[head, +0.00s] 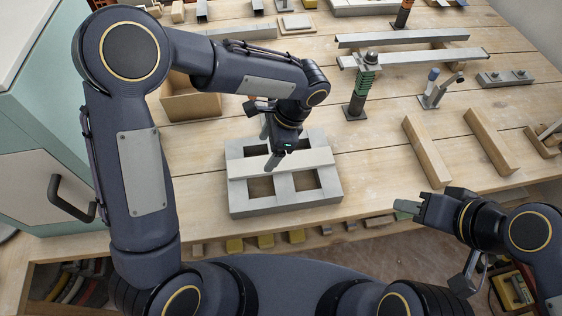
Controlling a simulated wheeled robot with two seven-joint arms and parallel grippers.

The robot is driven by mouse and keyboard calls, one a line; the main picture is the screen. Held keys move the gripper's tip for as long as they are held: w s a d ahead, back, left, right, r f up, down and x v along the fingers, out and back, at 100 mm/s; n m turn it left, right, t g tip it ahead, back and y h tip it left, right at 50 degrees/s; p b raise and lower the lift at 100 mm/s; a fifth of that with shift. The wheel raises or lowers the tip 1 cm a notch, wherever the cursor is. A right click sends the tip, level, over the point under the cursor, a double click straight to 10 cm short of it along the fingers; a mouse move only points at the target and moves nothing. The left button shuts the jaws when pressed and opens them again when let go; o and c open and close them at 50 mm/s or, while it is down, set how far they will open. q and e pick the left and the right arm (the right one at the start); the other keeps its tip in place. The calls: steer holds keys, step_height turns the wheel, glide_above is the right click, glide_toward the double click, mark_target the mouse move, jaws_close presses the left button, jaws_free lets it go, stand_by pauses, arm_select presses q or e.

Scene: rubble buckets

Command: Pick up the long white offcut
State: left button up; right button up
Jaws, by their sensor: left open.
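The long white offcut (308,160) is a pale flat strip in the head view. It lies across the middle of a grey block (328,193) with square openings, running left to right. My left gripper (269,148) is open above the left half of the strip, pointing down. One finger shows in front of the strip and the other behind it; I cannot tell whether they touch it. The gripper hides part of the strip. My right gripper (405,209) is over the table's front edge at the right, away from the strip. Its jaw gap is not clear.
A cardboard box (190,103) stands behind my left arm. A post with a green spring (362,85), metal bars (420,57) and wooden strips (427,152) lie to the right. A teal cabinet (40,120) borders the left. Bare table lies right of the grey block.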

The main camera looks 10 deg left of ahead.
mark_target(258, 165)
arm_select(q)
steer(key=p+x, duration=0.1)
steer(key=x, duration=0.5)
steer(key=c, duration=1.1)
